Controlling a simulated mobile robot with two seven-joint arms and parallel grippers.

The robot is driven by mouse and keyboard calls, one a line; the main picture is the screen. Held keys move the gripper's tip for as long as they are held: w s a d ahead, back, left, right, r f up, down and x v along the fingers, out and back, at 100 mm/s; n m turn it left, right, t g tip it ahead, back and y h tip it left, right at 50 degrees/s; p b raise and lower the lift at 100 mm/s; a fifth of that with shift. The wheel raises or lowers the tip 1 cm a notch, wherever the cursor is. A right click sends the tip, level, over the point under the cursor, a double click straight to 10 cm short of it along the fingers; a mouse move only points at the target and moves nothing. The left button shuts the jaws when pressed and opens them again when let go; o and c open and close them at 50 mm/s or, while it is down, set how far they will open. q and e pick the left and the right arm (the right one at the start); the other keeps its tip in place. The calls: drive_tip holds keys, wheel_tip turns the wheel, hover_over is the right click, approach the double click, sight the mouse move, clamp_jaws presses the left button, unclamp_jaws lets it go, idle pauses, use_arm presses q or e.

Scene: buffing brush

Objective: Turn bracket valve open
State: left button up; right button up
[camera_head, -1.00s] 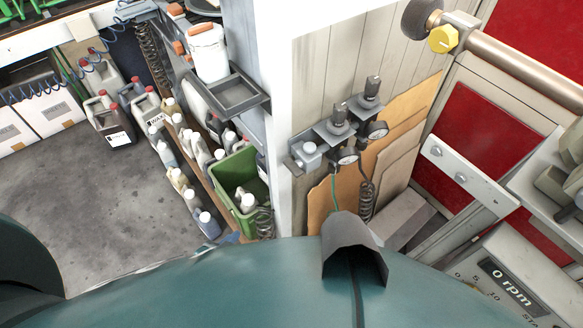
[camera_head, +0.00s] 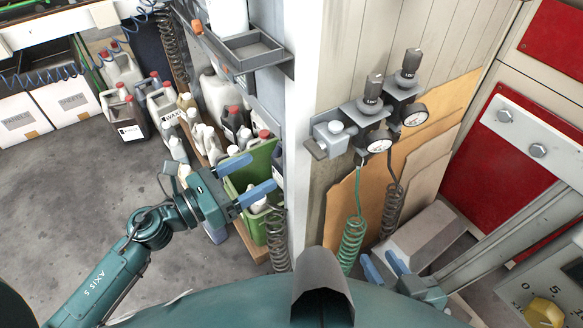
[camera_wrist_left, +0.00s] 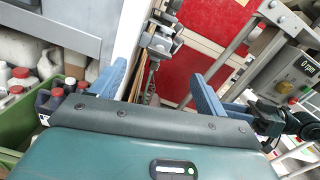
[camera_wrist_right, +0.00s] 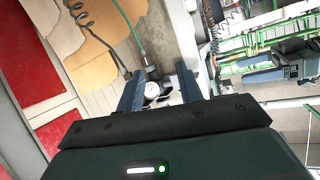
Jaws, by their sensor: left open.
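The bracket valve (camera_head: 331,137) is a small grey block with a round knob, at the left end of the wall bracket in the head view. Beside it on the bracket are two dark-topped regulators (camera_head: 371,98) with round gauges (camera_head: 414,115). The bracket also shows in the left wrist view (camera_wrist_left: 161,40), beyond and between the fingers. My left gripper (camera_head: 259,173) is open and empty, left of the white post and apart from the valve. My right gripper (camera_head: 384,263) is low, below the bracket, beside the green coiled hose. Its fingers are apart and empty in the right wrist view (camera_wrist_right: 160,85).
A white post (camera_head: 304,150) stands between my left gripper and the valve. A green crate (camera_head: 237,180) and several bottles lie left of it. A grey tray (camera_head: 250,52) juts out above. Coiled hoses (camera_head: 352,243) hang below the regulators. A machine stands at right.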

sight(310, 151)
use_arm(q)
drive_tip(key=w+d+m, duration=0.1)
drive_tip(key=w+d, duration=0.1)
drive_tip(key=d, duration=0.1)
drive_tip(key=w+d+p, duration=0.1)
drive_tip(key=w+d, duration=0.2)
drive_tip(key=d, duration=0.1)
drive_tip(key=w+d+m+g+p, duration=0.1)
drive_tip(key=w+d, duration=0.1)
drive_tip(key=d, duration=0.1)
drive_tip(key=shift+w+d+f+m, duration=0.25)
drive_tip(key=shift+w+f+m, duration=0.05)
drive_tip(key=shift+w+f, duration=0.1)
drive_tip(key=shift+c, duration=0.4)
drive_tip(key=c, duration=0.9)
